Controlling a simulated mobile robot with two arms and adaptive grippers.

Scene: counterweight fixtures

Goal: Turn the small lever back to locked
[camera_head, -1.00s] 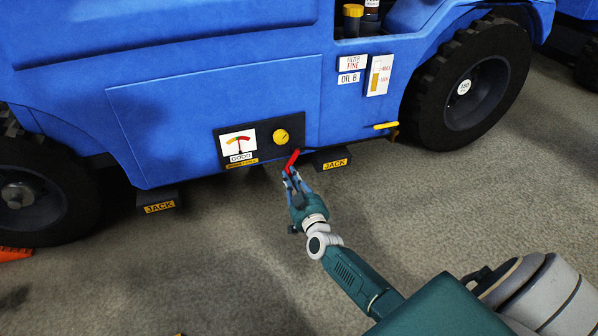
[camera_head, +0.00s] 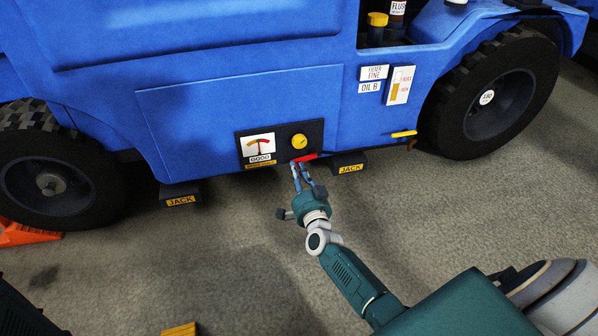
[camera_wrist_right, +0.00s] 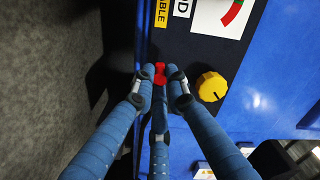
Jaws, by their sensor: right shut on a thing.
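The small red lever (camera_head: 304,158) sits at the lower edge of the black panel (camera_head: 315,134) on the blue vehicle. It lies nearly level, its free end pointing right and slightly up. My right gripper (camera_head: 298,168) reaches up to it from below and is shut on it. In the right wrist view the red lever (camera_wrist_right: 160,73) shows between the blue fingertips (camera_wrist_right: 158,78), which hide part of it. My left gripper is not in view.
A yellow knob (camera_head: 299,141) and a gauge (camera_head: 258,147) are on the panel. A yellow handle (camera_head: 404,134) sticks out farther right. Jack blocks (camera_head: 350,163) (camera_head: 180,196) stand under the vehicle's edge. An orange wedge (camera_head: 25,233) lies by the left wheel.

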